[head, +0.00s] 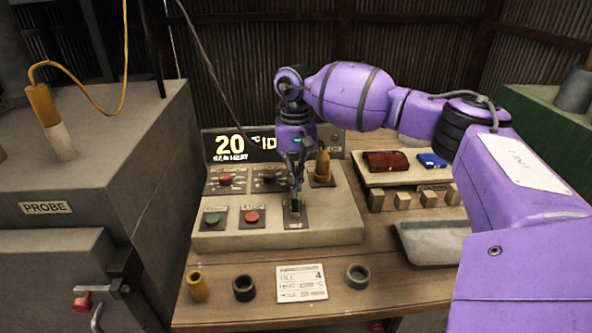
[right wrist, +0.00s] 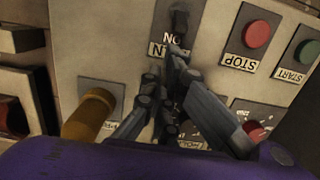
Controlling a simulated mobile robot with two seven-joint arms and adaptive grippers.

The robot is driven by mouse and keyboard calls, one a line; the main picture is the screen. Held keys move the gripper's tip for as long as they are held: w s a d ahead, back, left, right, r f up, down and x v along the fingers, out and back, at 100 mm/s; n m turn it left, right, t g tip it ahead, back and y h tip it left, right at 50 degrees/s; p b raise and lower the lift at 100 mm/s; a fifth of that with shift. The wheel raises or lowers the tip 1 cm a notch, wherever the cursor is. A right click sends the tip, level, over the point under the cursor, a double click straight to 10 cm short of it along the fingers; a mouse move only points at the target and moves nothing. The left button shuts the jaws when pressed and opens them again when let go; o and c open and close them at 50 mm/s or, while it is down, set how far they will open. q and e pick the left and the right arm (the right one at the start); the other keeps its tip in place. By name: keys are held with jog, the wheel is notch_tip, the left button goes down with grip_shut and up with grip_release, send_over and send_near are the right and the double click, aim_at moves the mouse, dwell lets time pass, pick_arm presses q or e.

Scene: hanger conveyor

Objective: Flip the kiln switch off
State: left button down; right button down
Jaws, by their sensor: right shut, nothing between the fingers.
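The kiln switch looks like the dark toggle on a small dark plate (head: 295,222) at the front of the beige control panel (head: 335,232). In the right wrist view the toggle (right wrist: 179,22) shows upside down, beside a partly covered label that seems to read ON. My right gripper (head: 296,192) is shut and empty, pointing down just above and behind the toggle. Its fingertips (right wrist: 176,55) are close to the toggle; I cannot tell whether they touch. The lever's tilt is unclear. My left gripper is not in view.
Green and red buttons (head: 252,217) sit left of the switch, and an orange-brown knob (head: 322,166) stands behind it. A grey tray (head: 436,240) is at right. Rings and a card (head: 301,284) lie in front.

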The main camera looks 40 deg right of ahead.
jog(key=shift+s+a+r, duration=0.25)
jog(key=shift+s+a, duration=0.05)
jog(key=shift+s, duration=0.15)
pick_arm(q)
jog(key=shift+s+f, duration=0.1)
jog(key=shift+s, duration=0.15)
pick_arm(e)
jog(key=shift+f, duration=0.1)
